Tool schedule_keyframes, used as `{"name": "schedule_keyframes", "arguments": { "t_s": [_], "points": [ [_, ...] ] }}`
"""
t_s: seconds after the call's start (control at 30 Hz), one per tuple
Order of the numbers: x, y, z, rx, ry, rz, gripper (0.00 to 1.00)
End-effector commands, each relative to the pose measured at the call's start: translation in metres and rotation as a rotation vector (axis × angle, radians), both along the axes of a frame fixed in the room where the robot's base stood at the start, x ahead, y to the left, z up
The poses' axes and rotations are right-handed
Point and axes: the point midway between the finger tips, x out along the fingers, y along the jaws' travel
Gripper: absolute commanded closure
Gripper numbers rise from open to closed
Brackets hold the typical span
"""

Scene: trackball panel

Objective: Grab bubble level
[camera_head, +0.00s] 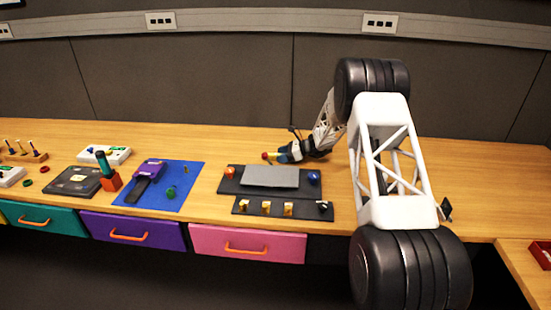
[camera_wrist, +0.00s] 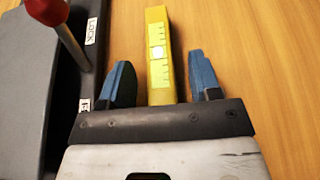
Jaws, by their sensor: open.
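The bubble level is a yellow bar with a paler green scale and a round vial. In the wrist view the bubble level (camera_wrist: 159,55) lies on the wooden table, pointing away from my gripper (camera_wrist: 165,82). My gripper is open, with one blue fingertip on each side of the level's near end. I cannot tell whether either finger touches it. In the head view my gripper (camera_head: 283,154) is low at the table, behind the dark panel, and a small yellow and red patch shows at its tip.
A dark panel (camera_head: 230,187) with a grey plate (camera_head: 270,176) lies just in front of my gripper. In the wrist view a red-knobbed lever (camera_wrist: 62,28) stands close on the left, beside a "LOCK" label. Bare table (camera_wrist: 265,60) lies to the right.

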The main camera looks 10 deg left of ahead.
Motion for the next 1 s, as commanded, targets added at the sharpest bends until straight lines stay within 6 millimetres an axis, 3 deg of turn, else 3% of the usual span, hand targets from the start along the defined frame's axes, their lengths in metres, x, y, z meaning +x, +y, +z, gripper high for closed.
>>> {"name": "schedule_keyframes", "arguments": {
  "t_s": [0.1,0.43,0.77,1.0],
  "points": [
    [0.0,0.0,0.0,0.0,0.0,0.0,0.46],
    [0.0,0.0,0.0,0.0,0.0,0.0,0.96],
    [0.0,0.0,0.002,0.0,-0.001,0.0,0.97],
    [0.0,0.0,0.019,0.0,-0.002,0.001,0.97]
  ]
}}
